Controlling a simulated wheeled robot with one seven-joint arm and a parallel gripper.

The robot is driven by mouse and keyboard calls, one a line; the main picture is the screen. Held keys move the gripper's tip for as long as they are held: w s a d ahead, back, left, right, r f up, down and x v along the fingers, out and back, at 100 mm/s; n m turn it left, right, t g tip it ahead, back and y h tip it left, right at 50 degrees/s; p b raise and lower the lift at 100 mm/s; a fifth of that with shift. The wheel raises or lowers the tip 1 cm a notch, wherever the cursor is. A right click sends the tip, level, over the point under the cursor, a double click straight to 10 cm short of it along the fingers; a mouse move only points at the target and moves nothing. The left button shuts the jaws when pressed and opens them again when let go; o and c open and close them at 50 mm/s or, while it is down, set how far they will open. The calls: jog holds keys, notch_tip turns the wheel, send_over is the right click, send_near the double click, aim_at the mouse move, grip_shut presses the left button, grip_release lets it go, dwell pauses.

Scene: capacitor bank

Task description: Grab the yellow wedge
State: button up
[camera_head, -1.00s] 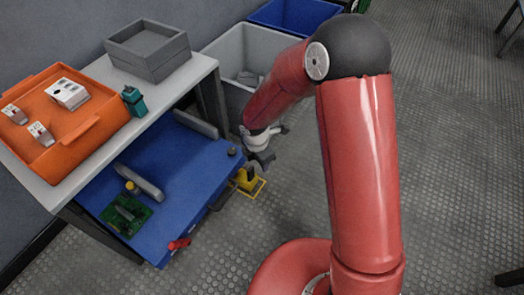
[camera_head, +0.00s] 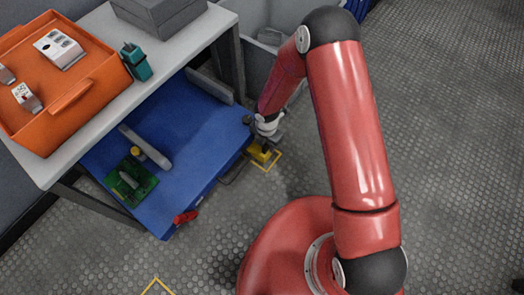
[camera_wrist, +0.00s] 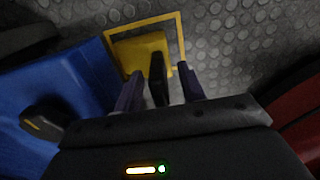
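The yellow wedge (camera_head: 259,154) rests on the floor inside a yellow outlined square, beside the blue surface's right edge. It also shows in the wrist view (camera_wrist: 140,49), with a dark upright part, perhaps its handle, in front of it. My gripper (camera_head: 266,139) is just above the wedge and hides part of it in the head view. In the wrist view my gripper's two fingers (camera_wrist: 160,71) are apart, with the dark part between them. I cannot tell whether either finger touches it.
The blue surface (camera_head: 190,140) holds a green board (camera_head: 131,183), a grey bar (camera_head: 145,147) and a red clamp-like item (camera_head: 184,217) at its edge. An orange tray (camera_head: 70,112) stands on the white table above. A grey bin (camera_head: 262,62) is behind my arm. Open floor lies to the right.

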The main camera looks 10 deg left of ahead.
jog(key=shift+f, duration=0.3)
jog(key=shift+r, duration=0.1)
grip_shut()
jog(key=shift+w, duration=0.1)
dwell(1.0)
